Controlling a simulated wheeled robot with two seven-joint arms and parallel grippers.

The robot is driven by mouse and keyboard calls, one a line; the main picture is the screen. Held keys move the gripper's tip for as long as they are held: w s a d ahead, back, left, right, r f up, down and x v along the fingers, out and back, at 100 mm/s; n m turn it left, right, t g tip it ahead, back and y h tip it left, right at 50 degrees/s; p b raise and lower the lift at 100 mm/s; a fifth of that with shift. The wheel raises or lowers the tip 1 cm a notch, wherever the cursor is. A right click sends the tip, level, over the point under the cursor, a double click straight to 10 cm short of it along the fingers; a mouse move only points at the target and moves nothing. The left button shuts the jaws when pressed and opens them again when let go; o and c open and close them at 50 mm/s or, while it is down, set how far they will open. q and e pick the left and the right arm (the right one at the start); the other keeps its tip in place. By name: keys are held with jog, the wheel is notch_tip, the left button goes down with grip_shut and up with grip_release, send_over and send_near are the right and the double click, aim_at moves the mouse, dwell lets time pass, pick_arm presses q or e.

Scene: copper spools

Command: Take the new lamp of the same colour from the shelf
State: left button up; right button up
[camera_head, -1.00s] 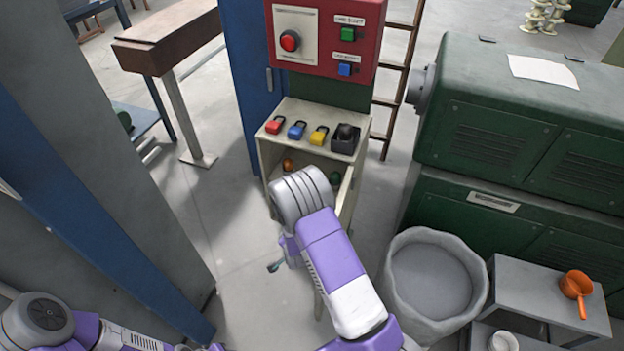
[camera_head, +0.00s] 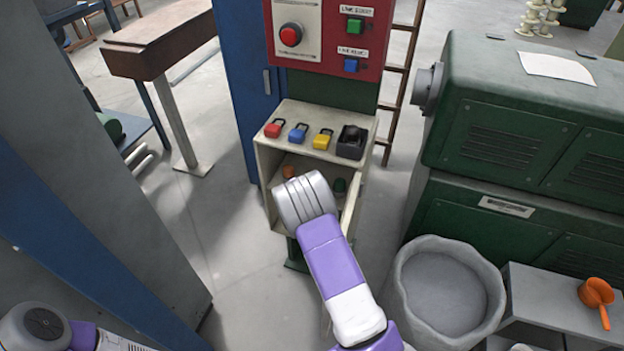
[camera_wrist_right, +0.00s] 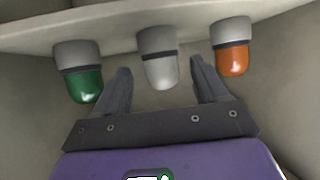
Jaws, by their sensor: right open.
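Three lamps with grey bases show in the right wrist view: a green lamp (camera_wrist_right: 82,78) at left, a clear whitish lamp (camera_wrist_right: 160,62) in the middle and an orange lamp (camera_wrist_right: 232,52) at right. My right gripper (camera_wrist_right: 162,84) is open, with its fingertips just short of the whitish lamp, one to each side. Contact cannot be told. In the head view the orange lamp (camera_head: 289,172) and green lamp (camera_head: 340,185) stand inside the open cabinet shelf (camera_head: 263,170). My right arm hides the whitish lamp and the gripper there. My left gripper is out of view.
Red (camera_head: 274,128), blue (camera_head: 298,132) and yellow (camera_head: 322,139) padlocks and a black box (camera_head: 351,143) sit on the cabinet top. A red button panel (camera_head: 335,60) is above. A grey bin (camera_head: 412,290) and green machine (camera_head: 500,220) stand at right.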

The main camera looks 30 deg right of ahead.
jog(key=b+x, duration=0.1)
jog(key=x, duration=0.4)
jog(key=shift+w+d+f, duration=0.1)
jog(key=shift+w+d, duration=0.1)
jog(key=shift+w, duration=0.1)
jog(key=c, duration=1)
